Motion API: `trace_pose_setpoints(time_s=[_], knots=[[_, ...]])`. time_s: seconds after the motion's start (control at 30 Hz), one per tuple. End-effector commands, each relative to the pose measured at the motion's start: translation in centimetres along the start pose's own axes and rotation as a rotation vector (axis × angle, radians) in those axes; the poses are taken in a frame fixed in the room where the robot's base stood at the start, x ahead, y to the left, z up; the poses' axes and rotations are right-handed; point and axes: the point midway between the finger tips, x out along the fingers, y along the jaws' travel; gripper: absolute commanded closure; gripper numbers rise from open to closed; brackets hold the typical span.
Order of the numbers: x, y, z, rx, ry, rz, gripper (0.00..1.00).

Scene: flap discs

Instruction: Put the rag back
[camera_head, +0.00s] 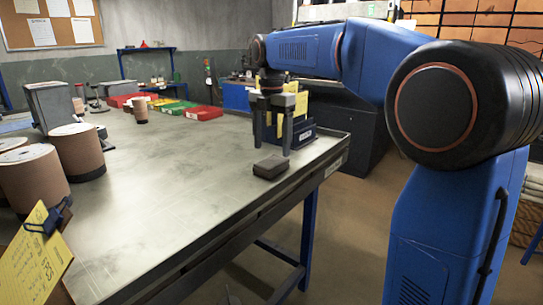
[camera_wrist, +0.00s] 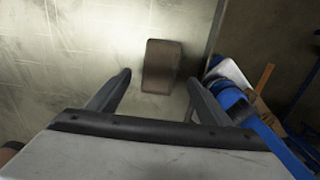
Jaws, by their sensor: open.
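A small dark grey-brown folded block that looks like the rag (camera_head: 270,167) lies flat on the metal table (camera_head: 190,185), close to its right edge. In the wrist view the rag (camera_wrist: 162,66) shows just beyond and between the fingertips. My gripper (camera_head: 272,150) points down above the rag with its fingers apart and nothing between them. In the wrist view my gripper (camera_wrist: 158,78) also shows open. I cannot tell the exact height of the fingertips over the rag.
A blue bin (camera_head: 303,132) with yellow papers stands behind my gripper at the table's right edge. Brown abrasive rolls (camera_head: 76,150) and a clipped yellow note (camera_head: 35,255) are at the left. Red, green and yellow trays (camera_head: 203,113) line the back. The table's middle is clear.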

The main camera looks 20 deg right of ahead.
Motion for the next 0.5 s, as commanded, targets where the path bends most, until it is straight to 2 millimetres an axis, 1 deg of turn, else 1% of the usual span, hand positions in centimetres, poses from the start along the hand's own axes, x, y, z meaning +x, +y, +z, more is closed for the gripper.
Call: trace_pose_setpoints(time_s=[0.03, 0.2, 0.3, 0.5], knots=[[-1.0, 0.1, 0.0, 0.0, -0.001, 0.003, 0.27], [-4.0, 0.1, 0.0, 0.0, -0.001, 0.002, 0.27], [-5.3, 0.1, 0.1, 0.0, 0.0, 0.001, 0.27], [-6.6, 0.0, 0.0, 0.0, 0.001, -0.001, 0.27]])
